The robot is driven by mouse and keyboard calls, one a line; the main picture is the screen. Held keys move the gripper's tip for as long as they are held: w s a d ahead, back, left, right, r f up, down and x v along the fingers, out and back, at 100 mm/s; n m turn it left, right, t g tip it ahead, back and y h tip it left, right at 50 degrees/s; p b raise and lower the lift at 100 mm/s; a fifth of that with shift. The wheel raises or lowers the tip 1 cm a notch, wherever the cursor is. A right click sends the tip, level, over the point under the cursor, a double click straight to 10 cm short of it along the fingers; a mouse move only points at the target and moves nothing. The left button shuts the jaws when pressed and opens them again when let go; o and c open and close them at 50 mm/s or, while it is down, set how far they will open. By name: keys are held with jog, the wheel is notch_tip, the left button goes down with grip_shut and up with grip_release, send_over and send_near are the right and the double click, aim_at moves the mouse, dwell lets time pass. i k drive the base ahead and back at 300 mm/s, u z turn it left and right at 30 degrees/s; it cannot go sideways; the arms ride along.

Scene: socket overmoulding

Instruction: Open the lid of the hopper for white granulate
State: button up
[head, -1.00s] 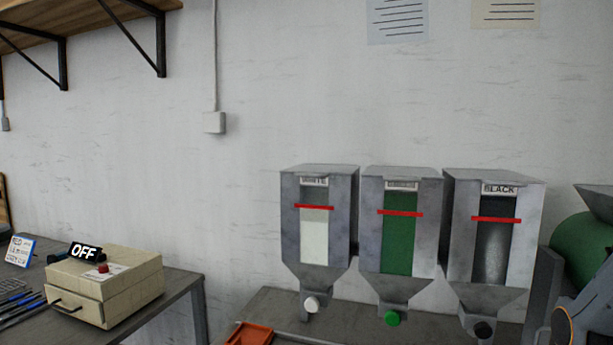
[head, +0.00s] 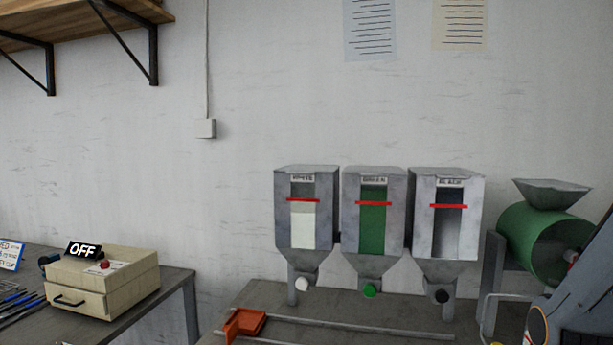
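The hopper for white granulate (head: 312,236) is the leftmost of three grey metal hoppers at the back of the right-hand bench. Its front window shows pale granulate reaching to a little below a red line, and a white knob (head: 302,283) sits at its outlet. Its lid (head: 307,168) lies flat on top and looks shut. My gripper is not in view; only part of my arm (head: 570,305) shows at the lower right.
The green hopper (head: 351,225) and black hopper (head: 474,220) stand close to its right. A green drum machine with a funnel (head: 552,193) is farther right. An orange tray (head: 250,321) and rails lie in front. A beige box marked OFF (head: 84,289) stands on the left bench.

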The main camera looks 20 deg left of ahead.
aim_at(293, 170)
jog(key=z, duration=0.15)
jog(key=i, duration=0.55)
jog(key=u, duration=2)
